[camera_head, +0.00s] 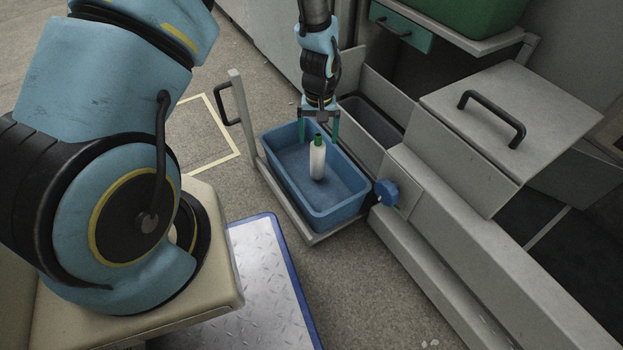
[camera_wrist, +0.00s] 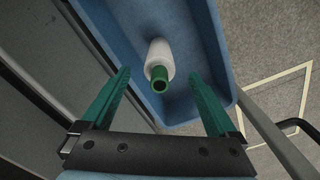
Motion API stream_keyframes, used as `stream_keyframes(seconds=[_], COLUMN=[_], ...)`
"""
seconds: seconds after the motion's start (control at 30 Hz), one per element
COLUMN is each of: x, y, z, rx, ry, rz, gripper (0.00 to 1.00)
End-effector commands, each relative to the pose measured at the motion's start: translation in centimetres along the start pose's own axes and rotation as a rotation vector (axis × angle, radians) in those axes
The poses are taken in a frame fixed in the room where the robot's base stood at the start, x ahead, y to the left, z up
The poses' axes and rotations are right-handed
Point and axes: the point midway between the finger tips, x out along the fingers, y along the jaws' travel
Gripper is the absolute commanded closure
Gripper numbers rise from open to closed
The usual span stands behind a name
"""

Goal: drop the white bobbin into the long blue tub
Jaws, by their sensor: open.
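The white bobbin (camera_head: 317,161) with a green top stands inside the long blue tub (camera_head: 338,217). In the wrist view the bobbin (camera_wrist: 159,57) shows its green hollow end toward the camera, and the tub (camera_wrist: 205,45) surrounds it. My gripper (camera_head: 319,139) is over the far part of the tub, pointing down, with its green fingers spread. In the wrist view my gripper (camera_wrist: 163,88) has its fingers well apart on either side of the bobbin's green end, with gaps and no contact visible. Whether the bobbin rests on the tub floor is hard to tell.
A grey machine housing (camera_head: 510,120) with a black handle stands right of the tub. A blue knob (camera_head: 387,192) sits close to the tub's right corner. A grey post with a black handle (camera_head: 231,105) rises at the tub's left. A green bin (camera_head: 460,25) is at the upper right.

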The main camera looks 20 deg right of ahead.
Motion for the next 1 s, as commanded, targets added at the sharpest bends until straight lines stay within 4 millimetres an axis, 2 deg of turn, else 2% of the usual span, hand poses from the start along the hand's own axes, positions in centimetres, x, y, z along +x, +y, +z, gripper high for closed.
stream_keyframes(seconds=[0.13,0.4,0.53,0.7,1.0], x=[-1.9,-7.3,-9.3,-10.6,-10.7], y=[0.0,0.0,0.0,0.0,0.0], z=[-0.1,-0.1,-0.1,-0.1,0.0], rx=[-0.001,0.000,-0.001,0.000,0.000], ry=[0.002,0.003,0.003,0.001,0.001], rz=[0.001,0.001,0.001,0.001,0.000], gripper=[0.06,0.06,0.06,0.06,0.06])
